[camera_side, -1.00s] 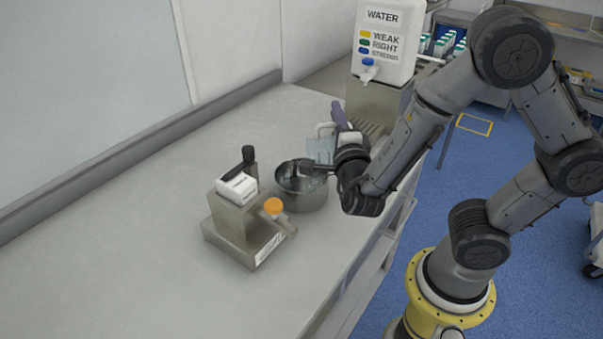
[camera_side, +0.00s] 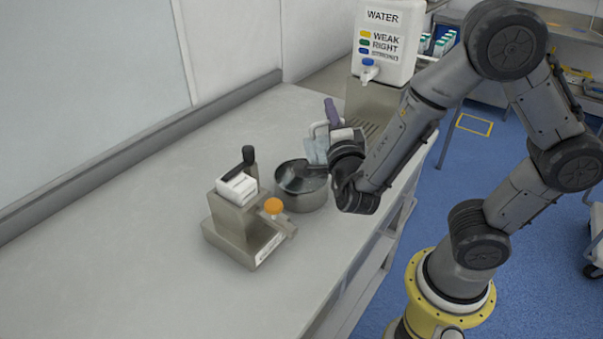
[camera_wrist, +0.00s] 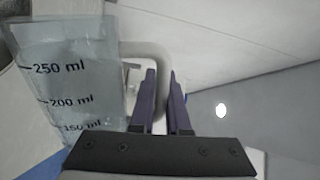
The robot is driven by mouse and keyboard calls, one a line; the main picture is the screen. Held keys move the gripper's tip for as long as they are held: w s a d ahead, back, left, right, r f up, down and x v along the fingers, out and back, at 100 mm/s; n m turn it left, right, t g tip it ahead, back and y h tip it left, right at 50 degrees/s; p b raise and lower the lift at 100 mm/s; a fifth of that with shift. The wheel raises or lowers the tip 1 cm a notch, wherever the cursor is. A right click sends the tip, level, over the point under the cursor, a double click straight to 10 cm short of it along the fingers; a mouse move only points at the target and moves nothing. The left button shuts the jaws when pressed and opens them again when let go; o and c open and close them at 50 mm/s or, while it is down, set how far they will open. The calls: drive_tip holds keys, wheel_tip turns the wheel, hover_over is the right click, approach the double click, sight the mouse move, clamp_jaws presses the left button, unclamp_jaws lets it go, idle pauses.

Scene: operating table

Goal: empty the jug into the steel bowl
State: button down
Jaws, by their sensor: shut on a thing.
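The clear jug (camera_side: 316,150) is held beside and above the right rear rim of the steel bowl (camera_side: 303,190), and looks tilted toward it. In the wrist view the jug (camera_wrist: 68,85) shows its 250, 200 and 150 ml marks and a pale handle. My gripper (camera_wrist: 163,100) has its purple fingers shut on that handle; in the side view my gripper (camera_side: 332,115) is partly hidden. The bowl stands on the table with something grey, perhaps liquid, inside. I cannot tell how much is left in the jug or whether any stream is falling.
A steel stand (camera_side: 238,225) with a white box, black handle and orange knob is just left of the bowl. A white water container (camera_side: 385,45) stands behind on a steel support. The bench (camera_side: 130,240) is clear at the left and front.

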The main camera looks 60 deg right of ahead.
drive_tip(key=shift+w+a+r+n+y, duration=0.2)
drive_tip(key=shift+w+a+n, duration=0.3)
drive_tip(key=shift+n, duration=0.35)
drive_tip(key=shift+w+a+r+n+y, duration=0.1)
drive_tip(key=shift+w+a+r+n, duration=0.25)
drive_tip(key=shift+w+n, duration=0.4)
idle(0.3)
drive_tip(key=shift+w+a+n+t+y, duration=0.2)
drive_tip(key=shift+w+a+n, duration=0.4)
drive_tip(key=shift+n, duration=0.4)
drive_tip(key=shift+w+a+n+t+y, duration=0.1)
drive_tip(key=shift+w+a+n+y, duration=0.1)
drive_tip(key=shift+w+a+n, duration=0.6)
idle(0.4)
drive_tip(key=shift+w+a+r+n, duration=0.15)
drive_tip(key=shift+a+r+n, duration=0.05)
drive_tip(key=shift+r+n, duration=0.55)
drive_tip(key=shift+d+f, duration=0.1)
drive_tip(key=shift+f, duration=0.05)
idle(0.7)
